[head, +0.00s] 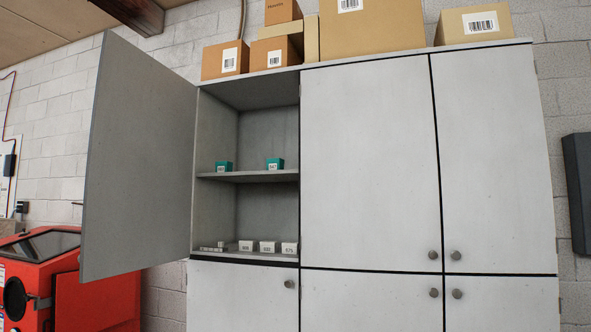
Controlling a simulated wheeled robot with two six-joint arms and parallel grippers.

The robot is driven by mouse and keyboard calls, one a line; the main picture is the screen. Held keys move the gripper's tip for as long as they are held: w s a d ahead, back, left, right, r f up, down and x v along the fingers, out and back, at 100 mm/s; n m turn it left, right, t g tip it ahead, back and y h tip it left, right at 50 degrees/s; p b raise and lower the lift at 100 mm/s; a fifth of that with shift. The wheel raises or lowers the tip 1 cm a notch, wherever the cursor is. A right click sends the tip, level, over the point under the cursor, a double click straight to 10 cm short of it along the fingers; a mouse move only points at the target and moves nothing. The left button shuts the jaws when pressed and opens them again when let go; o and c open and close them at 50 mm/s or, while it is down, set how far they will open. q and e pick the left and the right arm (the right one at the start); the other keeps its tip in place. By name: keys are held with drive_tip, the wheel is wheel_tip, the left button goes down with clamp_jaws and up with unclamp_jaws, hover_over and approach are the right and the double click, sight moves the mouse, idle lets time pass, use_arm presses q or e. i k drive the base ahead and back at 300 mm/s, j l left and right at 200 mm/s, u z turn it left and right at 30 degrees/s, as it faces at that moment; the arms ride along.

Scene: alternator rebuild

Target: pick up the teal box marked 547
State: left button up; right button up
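Two small teal boxes stand on the middle shelf (245,178) of the open cabinet section. The right teal box (275,163) has a white label that seems to read 547, though the print is very small. The left teal box (223,167) has a white label with a number I cannot read for sure. The two boxes stand apart, with bare shelf between them. Neither of my grippers is in view.
The grey cabinet door (140,160) stands open to the left. White labelled boxes (268,247) sit on the lower shelf. Cardboard boxes (372,28) stand on top. The other cabinet doors (368,165) are shut. A red machine (60,285) stands at lower left.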

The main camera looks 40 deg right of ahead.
sight(273, 164)
drive_tip(key=i+l+z, duration=0.3)
drive_tip(key=z, duration=0.15)
drive_tip(key=i+l+z, duration=0.2)
drive_tip(key=i+z, duration=0.3)
drive_tip(key=k, duration=0.1)
